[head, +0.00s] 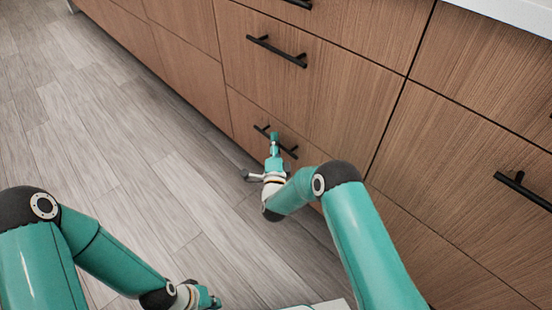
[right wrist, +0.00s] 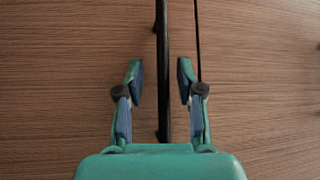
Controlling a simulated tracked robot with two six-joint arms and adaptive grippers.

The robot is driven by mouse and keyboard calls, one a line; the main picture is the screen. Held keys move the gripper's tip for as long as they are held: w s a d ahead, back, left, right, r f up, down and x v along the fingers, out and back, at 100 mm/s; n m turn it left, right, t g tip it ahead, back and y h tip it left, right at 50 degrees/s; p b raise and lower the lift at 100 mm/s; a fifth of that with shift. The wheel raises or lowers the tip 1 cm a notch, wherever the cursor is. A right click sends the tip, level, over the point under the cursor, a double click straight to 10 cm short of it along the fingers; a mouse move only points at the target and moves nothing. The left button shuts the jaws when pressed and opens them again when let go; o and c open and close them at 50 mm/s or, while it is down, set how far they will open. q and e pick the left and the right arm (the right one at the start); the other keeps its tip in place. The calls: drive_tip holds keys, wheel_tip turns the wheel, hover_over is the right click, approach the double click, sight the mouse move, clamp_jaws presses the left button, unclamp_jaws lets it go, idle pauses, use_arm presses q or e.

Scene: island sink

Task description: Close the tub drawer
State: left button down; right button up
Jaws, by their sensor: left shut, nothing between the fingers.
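The wooden drawer fronts of the island fill the right of the head view; which one is the tub drawer I cannot tell. A low drawer front (head: 243,115) with a black bar handle (head: 291,152) is in front of my right gripper (head: 274,140). No clear gap shows around this front. In the right wrist view, my right gripper (right wrist: 161,78) is open, its fingers on either side of the black handle bar (right wrist: 162,40) as seen, with no clear contact. My left gripper (head: 212,300) is shut and empty, low at the bottom edge, away from the drawers.
Another drawer with a black handle (head: 277,50) is above, and one with a handle (head: 522,190) is to the right. A pale countertop (head: 510,12) edges the top right. The grey plank floor (head: 110,130) on the left is clear.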

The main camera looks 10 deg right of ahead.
drive_tip(key=v, duration=1.1)
drive_tip(key=shift+s+f, duration=0.1)
drive_tip(key=s+d+r+n+g+y+p, duration=0.1)
drive_tip(key=s+r+n+g+y+p, duration=0.3)
drive_tip(key=s+r+n+g+p, duration=0.4)
drive_tip(key=s+d+r+n+g+y+p, duration=0.1)
drive_tip(key=s+r+n+g+y+p, duration=0.2)
drive_tip(key=s+r+n+g+p, duration=0.5)
drive_tip(key=s+r+g+p, duration=0.2)
drive_tip(key=s+r+p, duration=1.1)
drive_tip(key=p, duration=1.4)
drive_tip(key=shift+s+r+n+g+y, duration=0.3)
drive_tip(key=shift+s+r+y, duration=0.1)
drive_tip(key=shift+r, duration=0.1)
drive_tip(key=shift+d, duration=0.2)
